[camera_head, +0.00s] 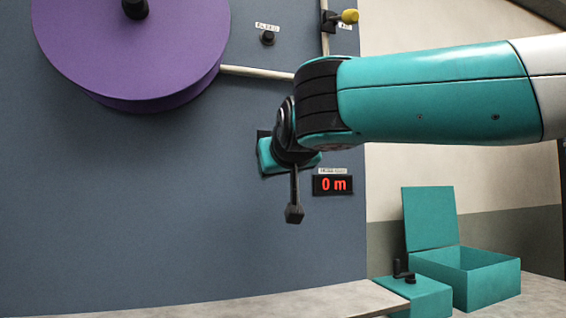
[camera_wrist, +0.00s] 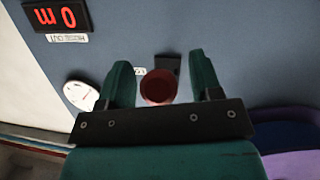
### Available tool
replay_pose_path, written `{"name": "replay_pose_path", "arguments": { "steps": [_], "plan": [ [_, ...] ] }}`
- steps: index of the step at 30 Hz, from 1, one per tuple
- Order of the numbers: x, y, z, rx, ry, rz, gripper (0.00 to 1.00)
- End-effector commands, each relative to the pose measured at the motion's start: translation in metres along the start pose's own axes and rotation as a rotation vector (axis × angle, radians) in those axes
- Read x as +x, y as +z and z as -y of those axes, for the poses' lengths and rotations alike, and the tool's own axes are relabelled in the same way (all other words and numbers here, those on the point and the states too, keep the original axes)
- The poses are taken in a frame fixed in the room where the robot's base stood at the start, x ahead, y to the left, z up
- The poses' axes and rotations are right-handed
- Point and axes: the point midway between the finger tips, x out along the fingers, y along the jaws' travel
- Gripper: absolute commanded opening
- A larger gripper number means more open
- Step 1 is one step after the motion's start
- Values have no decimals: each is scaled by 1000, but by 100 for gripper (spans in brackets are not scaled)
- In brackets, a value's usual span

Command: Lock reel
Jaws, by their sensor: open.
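The purple reel (camera_head: 130,50), with a black hub, is on the blue-grey panel at the upper left of the head view. Part of it shows at the lower right of the wrist view (camera_wrist: 296,166). My gripper (camera_head: 288,158) is at the panel, right of and below the reel, partly covered by my wrist. In the wrist view my gripper (camera_wrist: 159,72) has its teal fingers apart, with a round dark red knob (camera_wrist: 158,87) between them. A gap shows on each side of the knob. A black block (camera_wrist: 168,65) is behind it. The knob is hidden in the head view.
A red "0 m" display (camera_head: 333,184) is right of my gripper. A black knob (camera_head: 268,38) and a yellow-ended handle (camera_head: 349,16) are above. A pale rod (camera_head: 257,73) runs behind my arm. An open teal box (camera_head: 480,280) is at the lower right. The panel's lower left is clear.

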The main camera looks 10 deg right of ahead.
Motion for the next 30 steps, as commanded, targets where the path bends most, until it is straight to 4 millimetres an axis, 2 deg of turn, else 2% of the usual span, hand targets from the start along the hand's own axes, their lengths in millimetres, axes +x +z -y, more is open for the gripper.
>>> {"name": "replay_pose_path", "arguments": {
  "steps": [5,15,21,25,30],
  "plan": [
    [-19,-1,1,2,-4,-4,59],
    [-103,-1,3,1,-10,-4,59],
    [-143,0,2,-1,-9,-1,59],
    [-160,0,2,-1,-6,-1,59],
    [-171,0,1,-1,-3,1,59]
  ]
}}
